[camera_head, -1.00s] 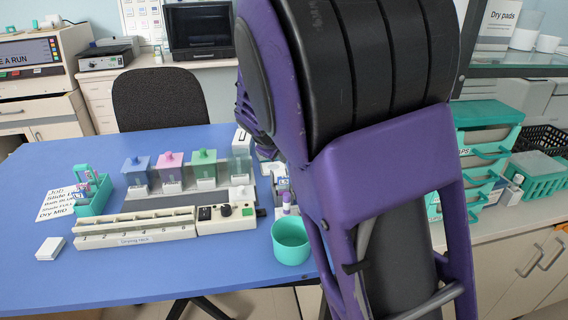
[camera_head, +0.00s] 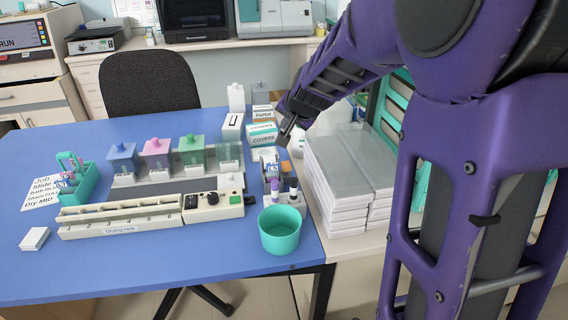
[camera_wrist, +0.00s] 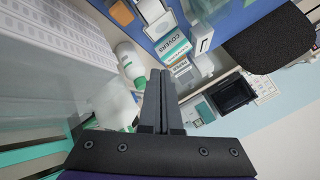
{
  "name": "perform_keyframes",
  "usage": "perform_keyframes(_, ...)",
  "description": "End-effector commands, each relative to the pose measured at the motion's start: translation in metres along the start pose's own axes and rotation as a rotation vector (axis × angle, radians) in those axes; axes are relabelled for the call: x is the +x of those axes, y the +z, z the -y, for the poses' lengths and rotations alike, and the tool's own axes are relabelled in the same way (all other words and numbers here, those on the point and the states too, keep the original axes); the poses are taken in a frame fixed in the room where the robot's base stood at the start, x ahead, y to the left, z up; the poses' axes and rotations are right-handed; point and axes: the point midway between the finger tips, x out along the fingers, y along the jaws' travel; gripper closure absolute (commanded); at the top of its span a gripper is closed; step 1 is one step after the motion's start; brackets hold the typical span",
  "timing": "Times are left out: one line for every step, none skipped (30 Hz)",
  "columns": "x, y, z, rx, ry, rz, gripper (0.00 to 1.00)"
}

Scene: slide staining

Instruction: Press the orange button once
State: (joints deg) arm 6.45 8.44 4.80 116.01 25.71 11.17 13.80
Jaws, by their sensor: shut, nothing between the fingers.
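The cream control box (camera_head: 213,207) sits on the blue table at the right end of the drying rack. It carries a dark display, a black knob (camera_head: 212,198) and a green button (camera_head: 236,198). I cannot make out an orange button on it for certain; details there are too small. My gripper (camera_head: 284,138) is shut and empty, in the air to the right of and behind the control box, near the white boxes marked COVERS (camera_head: 262,134). In the wrist view my gripper (camera_wrist: 161,78) has its fingers together, pointing toward these boxes. The control box is not recognisable there.
The drying rack (camera_head: 120,217) lies along the front, with lidded staining jars (camera_head: 157,152) behind it. A teal cup (camera_head: 280,230) stands near the table's right edge. Stacked white packs (camera_head: 345,178) are to the right. A white bottle (camera_wrist: 130,62) shows beside my fingers.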

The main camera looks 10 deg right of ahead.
Motion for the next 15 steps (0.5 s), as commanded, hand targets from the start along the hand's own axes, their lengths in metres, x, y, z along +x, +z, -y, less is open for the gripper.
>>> perform_keyframes(-0.0004,-0.0004,0.0000,0.007,-0.001,-0.001,1.00)
perform_keyframes(-0.0004,-0.0004,0.0000,0.009,-0.002,-0.002,1.00)
perform_keyframes(-0.0004,-0.0005,0.0000,0.009,-0.002,-0.002,1.00)
perform_keyframes(-0.0004,-0.0004,0.0001,0.008,-0.002,-0.002,1.00)
perform_keyframes(-0.0004,-0.0004,0.0001,0.008,-0.001,-0.002,1.00)
perform_keyframes(-0.0003,-0.0004,0.0000,0.007,-0.001,-0.002,1.00)
perform_keyframes(-0.0003,-0.0004,0.0000,0.007,-0.001,-0.001,1.00)
perform_keyframes(-0.0003,-0.0004,0.0000,0.007,-0.001,-0.001,1.00)
perform_keyframes(-0.0002,-0.0003,-0.0001,0.006,-0.001,-0.001,1.00)
perform_keyframes(0.0002,-0.0001,-0.0003,0.006,-0.001,-0.001,1.00)
perform_keyframes(0.0008,0.0003,-0.0008,0.006,-0.001,-0.001,1.00)
perform_keyframes(0.0021,0.0013,-0.0018,0.006,-0.001,-0.001,1.00)
perform_keyframes(0.0035,0.0023,-0.0028,0.006,-0.001,-0.001,1.00)
perform_keyframes(0.0053,0.0036,-0.0041,0.006,0.000,-0.001,1.00)
perform_keyframes(0.0082,0.0057,-0.0063,0.006,0.000,-0.001,1.00)
